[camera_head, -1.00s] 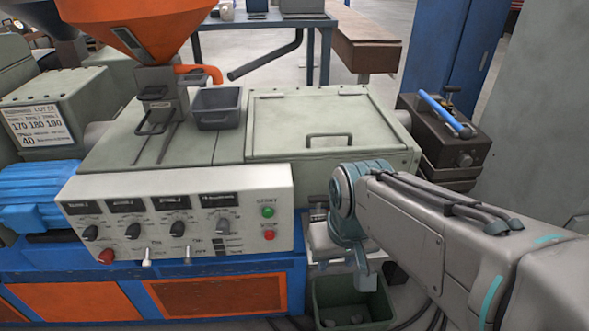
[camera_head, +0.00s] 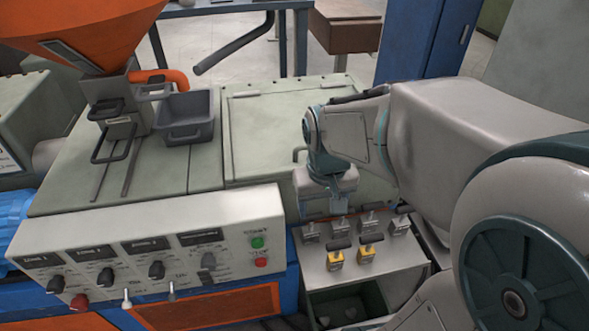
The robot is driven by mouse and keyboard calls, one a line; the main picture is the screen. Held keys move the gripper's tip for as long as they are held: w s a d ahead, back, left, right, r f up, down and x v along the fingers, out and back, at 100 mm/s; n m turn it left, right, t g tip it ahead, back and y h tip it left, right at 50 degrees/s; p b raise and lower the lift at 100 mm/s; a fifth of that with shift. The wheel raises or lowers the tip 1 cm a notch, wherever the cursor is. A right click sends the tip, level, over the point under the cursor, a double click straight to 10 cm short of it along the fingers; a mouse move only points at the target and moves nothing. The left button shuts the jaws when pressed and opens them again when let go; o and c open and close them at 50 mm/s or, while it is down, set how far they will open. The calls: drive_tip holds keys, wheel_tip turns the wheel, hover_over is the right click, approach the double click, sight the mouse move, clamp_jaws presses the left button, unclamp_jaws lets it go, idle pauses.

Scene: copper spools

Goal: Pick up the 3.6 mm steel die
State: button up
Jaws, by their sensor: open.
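Several small dies with dark tops stand on a pale ledge (camera_head: 390,262) in the head view. The grey steel-coloured ones form the back row: one at the left (camera_head: 311,234), one beside it (camera_head: 339,228), one further right (camera_head: 369,223) and one at the right end (camera_head: 400,225). Two yellow dies (camera_head: 335,259) stand in front. No size marking is readable, so I cannot tell which steel die is the 3.6 mm one. My gripper (camera_head: 324,206) is open, pointing down over the left part of the back row. Its fingertips partly hide that area; contact cannot be told.
A control panel (camera_head: 230,228) with knobs and buttons stands left of the ledge. A dark green bin (camera_head: 345,303) is below it. The machine's hinged cover (camera_head: 258,130) is behind my gripper. A grey tray (camera_head: 185,118) sits further left on the machine.

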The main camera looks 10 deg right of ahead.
drive_tip(key=g+p, duration=0.1)
drive_tip(key=p, duration=0.3)
hover_over(312, 215)
drive_tip(key=f, duration=0.9)
drive_tip(key=shift+w, duration=0.2)
drive_tip(key=shift+s+f, duration=0.2)
drive_tip(key=shift+f, duration=2.4)
clamp_jaws()
